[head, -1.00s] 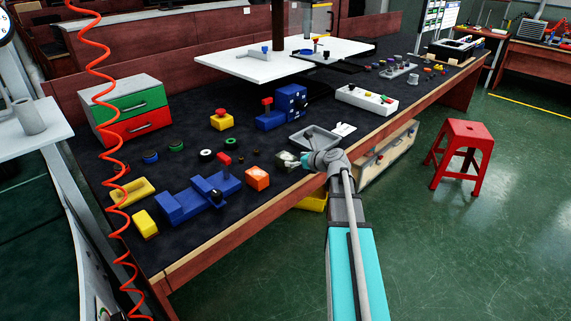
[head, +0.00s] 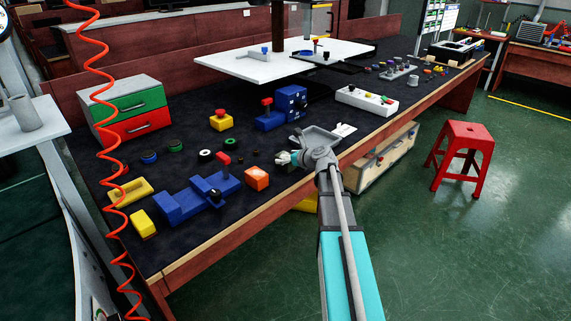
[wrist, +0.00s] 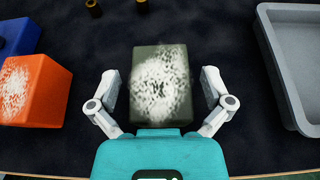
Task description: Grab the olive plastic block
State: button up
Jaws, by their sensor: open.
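The olive block (wrist: 160,85) sits on the dark table mat, with a pale speckled patch on its top. In the wrist view it lies centred between the two fingers of my gripper (wrist: 160,92). The fingers are open, one on each side, with a narrow gap at left and right. In the head view my gripper (head: 290,160) is over the table near its front edge, and it hides most or all of the block there.
An orange block (wrist: 35,90) is left of my gripper, with a blue part (wrist: 15,35) behind it. A grey tray (wrist: 300,65) is close on the right; it also shows in the head view (head: 325,136). Small dark cylinders (wrist: 93,8) lie beyond. The table's wooden front edge (head: 225,235) is near.

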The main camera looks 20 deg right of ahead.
dwell(0.3)
jog(key=c, duration=1.1)
jog(key=shift+c, duration=0.2)
jog(key=shift+r, duration=0.1)
notch_tip(320, 180, up, 2)
jog(key=p, duration=0.2)
jog(key=shift+r+p, duration=0.25)
jog(key=shift+p, duration=0.1)
jog(key=s+d+r+p, duration=0.2)
jog(key=s+r+p, duration=0.8)
jog(key=s, duration=0.4)
jog(key=shift+d+r, duration=0.15)
jog(key=shift+w, duration=0.1)
